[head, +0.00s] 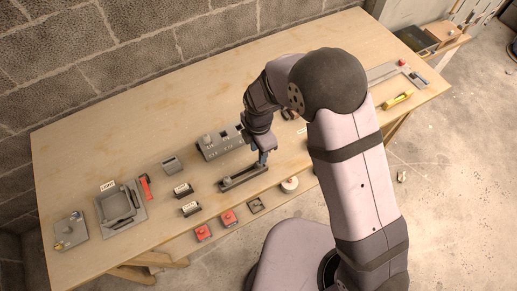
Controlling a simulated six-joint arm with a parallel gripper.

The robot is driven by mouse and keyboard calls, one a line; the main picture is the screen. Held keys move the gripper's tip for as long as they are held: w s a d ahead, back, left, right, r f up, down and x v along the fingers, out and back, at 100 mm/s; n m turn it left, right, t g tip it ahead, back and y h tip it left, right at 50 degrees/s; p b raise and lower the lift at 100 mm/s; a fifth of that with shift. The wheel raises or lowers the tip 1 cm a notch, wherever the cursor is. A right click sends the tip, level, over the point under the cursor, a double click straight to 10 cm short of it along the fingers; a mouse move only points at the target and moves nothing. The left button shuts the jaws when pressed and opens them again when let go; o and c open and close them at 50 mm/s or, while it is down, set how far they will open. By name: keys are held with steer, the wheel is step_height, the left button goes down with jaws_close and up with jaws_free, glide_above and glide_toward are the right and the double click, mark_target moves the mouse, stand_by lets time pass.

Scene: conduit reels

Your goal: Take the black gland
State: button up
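My gripper (262,158) points down at the right end of a long dark tray (240,179) near the front of the bench. It is small here and partly hidden by my arm, so I cannot tell whether its fingers are open or shut, or whether they touch anything. I cannot pick out the black gland for certain. A small dark piece (287,114) lies behind my wrist, partly covered by my arm, and I cannot tell what it is.
A grey block (221,144) with openings stands behind the tray. Small black labelled holders (183,190), red boxes (203,232), a black square frame (255,205) and a white round piece (289,185) surround it. A grey tray (121,207) sits left. The bench's back is clear.

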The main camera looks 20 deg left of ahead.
steer(key=shift+f+b, duration=2.4)
steer(key=shift+f, duration=1.1)
jaws_close()
steer(key=shift+r+p, duration=0.85)
steer(key=shift+r, duration=0.2)
steer(key=shift+r+p, duration=0.8)
steer(key=shift+r, duration=0.25)
